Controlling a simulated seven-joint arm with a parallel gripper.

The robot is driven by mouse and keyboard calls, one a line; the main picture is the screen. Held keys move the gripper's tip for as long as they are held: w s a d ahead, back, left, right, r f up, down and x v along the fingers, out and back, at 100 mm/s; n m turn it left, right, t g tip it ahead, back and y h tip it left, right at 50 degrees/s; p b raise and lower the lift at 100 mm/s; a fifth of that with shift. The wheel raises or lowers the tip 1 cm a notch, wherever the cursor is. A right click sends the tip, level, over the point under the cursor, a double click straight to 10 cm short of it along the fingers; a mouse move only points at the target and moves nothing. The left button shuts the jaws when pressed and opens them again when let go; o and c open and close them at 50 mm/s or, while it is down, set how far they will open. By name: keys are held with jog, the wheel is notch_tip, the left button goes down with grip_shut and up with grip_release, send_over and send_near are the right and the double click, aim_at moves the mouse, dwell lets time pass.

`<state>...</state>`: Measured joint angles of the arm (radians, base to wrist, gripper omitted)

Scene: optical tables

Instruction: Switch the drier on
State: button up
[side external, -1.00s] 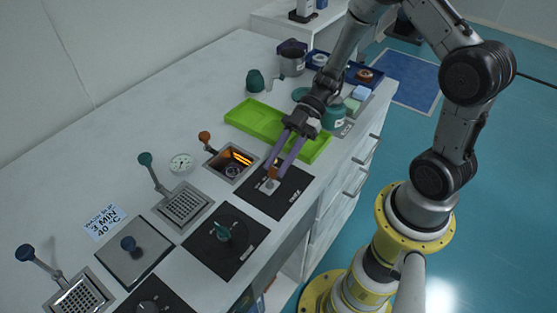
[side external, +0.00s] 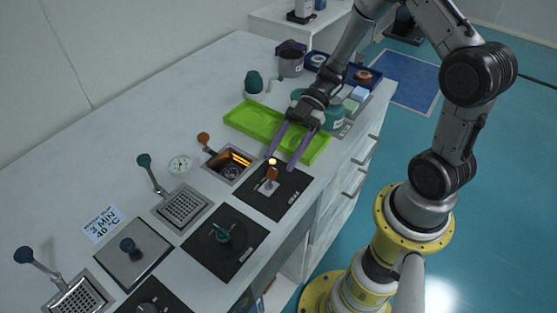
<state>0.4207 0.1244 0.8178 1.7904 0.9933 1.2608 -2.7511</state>
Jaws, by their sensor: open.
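The black switch panel (side external: 285,199) lies on the worktop, with small unreadable lettering near its right edge. On it stands an orange-handled switch (side external: 271,174) on a pale base. A bright yellowish-white spot, seemingly a lit lamp (side external: 272,161), shows just behind the handle. My gripper (side external: 281,162) is open, its two purple fingers apart above and behind the switch. Its fingertips look clear of the handle, and nothing is between them. A square metal well (side external: 248,156) with an orange glow inside sits left of the panel, with an orange-knobbed lever (side external: 204,138) beside it.
A green tray (side external: 240,117) lies behind the panel, partly under my gripper. A second black panel with a dark green knob (side external: 222,232) is nearer the camera.

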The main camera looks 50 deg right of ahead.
notch_tip(320, 180, up, 7)
jog(key=shift+d+r, duration=0.2)
jog(key=shift+d, duration=0.1)
jog(key=s+a+r+n+h, duration=0.1)
jog(key=s+a+r+h, duration=0.35)
jog(key=s+r, duration=0.45)
jog(key=s+d+m+t+h, duration=0.2)
jog(key=d+m+h, duration=0.2)
jog(key=m, duration=0.5)
jog(key=s+d+m+t+h, duration=0.2)
jog(key=d+m, duration=0.3)
jog(key=m, duration=0.5)
jog(key=shift+s+d+t+h, duration=0.35)
jog(key=shift+s+t+h, duration=0.05)
jog(key=shift+t+h, duration=0.45)
